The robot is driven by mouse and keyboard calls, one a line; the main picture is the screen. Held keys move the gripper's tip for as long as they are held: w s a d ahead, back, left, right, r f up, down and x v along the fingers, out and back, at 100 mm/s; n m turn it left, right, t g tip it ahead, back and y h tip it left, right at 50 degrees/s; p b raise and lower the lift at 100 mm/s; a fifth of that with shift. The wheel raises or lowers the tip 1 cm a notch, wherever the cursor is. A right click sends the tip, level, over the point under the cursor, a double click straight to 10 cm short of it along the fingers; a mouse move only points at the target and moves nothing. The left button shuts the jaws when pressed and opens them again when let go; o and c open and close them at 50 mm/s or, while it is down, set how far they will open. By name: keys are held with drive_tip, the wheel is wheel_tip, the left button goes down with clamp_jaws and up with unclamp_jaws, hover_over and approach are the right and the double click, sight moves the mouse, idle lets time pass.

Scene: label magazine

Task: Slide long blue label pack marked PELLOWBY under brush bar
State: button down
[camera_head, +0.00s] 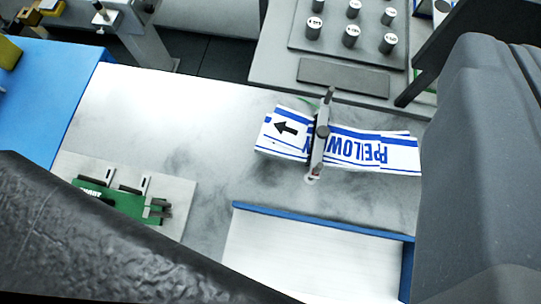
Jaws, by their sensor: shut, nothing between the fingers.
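The long white label pack with blue stripes (370,151) lies on the grey worktop, right of centre. Its blue lettering is upside down and partly covered, and fits PELLOWBY. A black arrow on its left part points left. Its labels look slightly fanned. A narrow grey bar with a round knob (321,131), likely the brush bar, crosses over the pack, with pack showing on both sides. I cannot tell whether the bar presses on it. My gripper's fingertips are not in view; large dark and grey shapes fill the lower left and right edge.
A white tray with blue edges (323,222) lies in front of the pack. A green fixture (122,203) sits on a pale plate at left. A grey panel with several numbered knobs (351,64) is behind. Blue surface (50,95) at far left. Worktop left of the pack is clear.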

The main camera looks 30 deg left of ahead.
drive_tip(key=w+a+f+n+g, duration=0.3)
drive_tip(key=w+a+f+n, duration=0.15)
drive_tip(key=w+f, duration=0.45)
drive_tip(key=n+g+p, duration=0.2)
drive_tip(key=n+g, duration=0.5)
drive_tip(key=n, duration=0.2)
hover_over(258, 128)
drive_tip(key=d, duration=0.2)
wheel_tip(258, 128, down, 21)
drive_tip(key=a+f+n+g, duration=0.1)
drive_tip(key=a+f, duration=0.1)
drive_tip(key=f, duration=0.5)
drive_tip(key=a+f+n+g, duration=0.1)
drive_tip(key=a+f+n, duration=0.1)
drive_tip(key=f, duration=0.5)
drive_tip(key=s+a+f+n+g, duration=0.1)
drive_tip(key=a+f, duration=0.1)
drive_tip(key=f, duration=0.5)
drive_tip(key=shift+f+n, duration=0.25)
drive_tip(key=shift+f, duration=0.15)
drive_tip(key=d, duration=0.3)
drive_tip(key=shift+w+f, duration=0.1)
drive_tip(key=shift+w, duration=0.25)
drive_tip(key=shift+w+d, duration=0.15)
drive_tip(key=shift+d, duration=0.35)
drive_tip(key=shift+p, duration=0.3)
